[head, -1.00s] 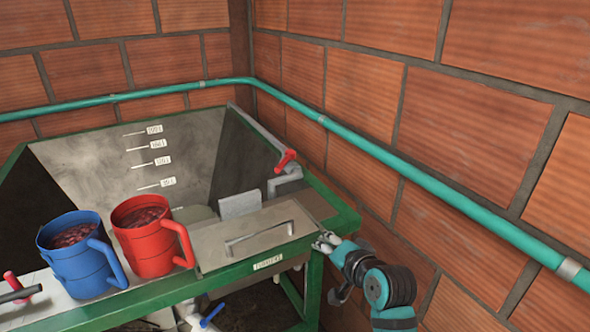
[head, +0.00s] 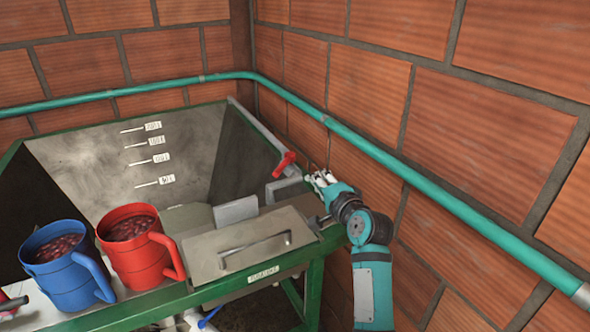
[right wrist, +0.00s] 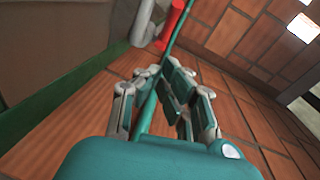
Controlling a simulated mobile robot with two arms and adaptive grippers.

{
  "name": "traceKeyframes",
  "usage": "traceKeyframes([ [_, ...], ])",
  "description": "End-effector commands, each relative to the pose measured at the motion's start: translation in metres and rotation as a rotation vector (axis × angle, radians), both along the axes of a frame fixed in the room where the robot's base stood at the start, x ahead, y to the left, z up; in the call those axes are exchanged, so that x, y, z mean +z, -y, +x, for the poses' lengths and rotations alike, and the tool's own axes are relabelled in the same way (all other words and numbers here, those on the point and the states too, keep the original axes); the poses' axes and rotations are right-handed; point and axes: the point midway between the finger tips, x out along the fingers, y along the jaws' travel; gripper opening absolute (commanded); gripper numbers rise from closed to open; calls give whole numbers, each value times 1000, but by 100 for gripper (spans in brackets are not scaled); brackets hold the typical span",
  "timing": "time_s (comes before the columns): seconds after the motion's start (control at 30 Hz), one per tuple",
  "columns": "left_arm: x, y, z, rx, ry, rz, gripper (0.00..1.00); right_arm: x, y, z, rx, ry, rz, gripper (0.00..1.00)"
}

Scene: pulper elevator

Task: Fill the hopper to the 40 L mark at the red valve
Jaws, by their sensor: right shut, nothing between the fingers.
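The red valve handle (head: 285,163) sits on a grey pipe at the hopper's right rim. It also shows at the top of the right wrist view (right wrist: 174,22). The hopper (head: 75,155) is a grey sloping bin in a green frame, with several labelled level marks (head: 155,160) on its back wall. The labels are too blurred to read surely, and I see no clear water line. My right gripper (head: 316,180) is shut and empty, just right of and below the red handle, apart from it. Its fingers (right wrist: 167,95) point toward the handle in the right wrist view.
A blue mug (head: 65,268) and a red mug (head: 140,250), both full of dark red fruit, stand at the front left. A metal lid with a handle (head: 205,258) lies beside them. A teal pipe (head: 400,170) runs along the brick wall, close to my right arm.

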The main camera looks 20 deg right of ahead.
Motion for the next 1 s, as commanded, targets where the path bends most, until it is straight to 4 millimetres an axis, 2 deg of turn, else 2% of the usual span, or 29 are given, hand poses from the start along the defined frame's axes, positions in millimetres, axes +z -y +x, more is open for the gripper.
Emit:
traceKeyframes([
  [0.03,6,-1,-3,0,-5,2,0,1,-2,12,2,-3,0,0],
  [0.2,13,-4,-8,-2,-13,6,0,-4,-6,45,1,-3,-1,0],
  [0.4,25,-4,-5,-1,-9,5,0,-10,-28,64,2,-2,0,0],
  [0.6,29,-4,-2,-1,-4,5,0,-14,-37,71,0,-1,-2,0],
  [1.0,28,-3,-2,-1,-3,4,0,-15,-38,72,0,-1,-2,0],
])
